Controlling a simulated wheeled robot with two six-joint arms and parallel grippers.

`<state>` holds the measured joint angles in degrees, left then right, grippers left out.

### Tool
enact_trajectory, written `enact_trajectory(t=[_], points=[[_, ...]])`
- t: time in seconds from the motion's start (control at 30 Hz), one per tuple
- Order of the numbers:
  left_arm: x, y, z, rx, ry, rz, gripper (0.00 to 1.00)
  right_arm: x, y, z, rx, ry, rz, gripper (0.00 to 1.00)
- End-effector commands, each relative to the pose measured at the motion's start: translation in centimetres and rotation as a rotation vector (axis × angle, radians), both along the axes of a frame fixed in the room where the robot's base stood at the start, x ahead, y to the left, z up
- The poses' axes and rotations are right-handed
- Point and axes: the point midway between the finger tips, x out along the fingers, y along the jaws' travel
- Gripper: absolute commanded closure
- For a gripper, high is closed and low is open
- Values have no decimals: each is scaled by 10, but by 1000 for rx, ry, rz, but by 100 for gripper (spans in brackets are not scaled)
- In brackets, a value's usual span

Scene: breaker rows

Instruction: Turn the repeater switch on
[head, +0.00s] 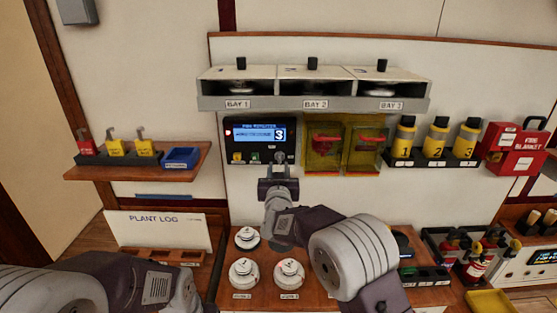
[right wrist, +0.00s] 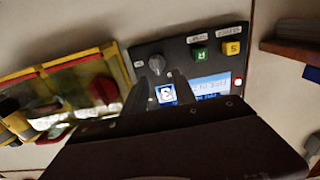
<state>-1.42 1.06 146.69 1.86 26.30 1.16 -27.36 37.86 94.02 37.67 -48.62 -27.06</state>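The fire repeater panel (head: 236,150) is a dark box on the wall with a lit blue screen (head: 258,134) showing a 3. A green button (right wrist: 200,54) and a yellow button (right wrist: 232,47) sit in a row with a grey rotary knob (right wrist: 157,63), which I take as the switch. My left gripper is out of view.
Yellow-framed covers with red parts (head: 325,145) are right beside the panel. A bay shelf (head: 310,103) juts out above. Numbered yellow bottles (head: 437,138) stand further right. White round detectors (head: 244,272) lie on the table below.

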Motion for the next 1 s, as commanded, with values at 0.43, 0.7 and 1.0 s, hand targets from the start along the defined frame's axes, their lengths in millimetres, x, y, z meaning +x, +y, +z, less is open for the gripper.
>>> enact_trajectory(t=[0.43, 0.7, 1.0], points=[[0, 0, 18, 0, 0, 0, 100, 47, -1, 0, 0, 1, -1, 67], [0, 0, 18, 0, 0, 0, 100, 47, -1, 0, 0, 1, -1, 98], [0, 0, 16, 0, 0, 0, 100, 46, -1, -1, 9, 1, -1, 100]])
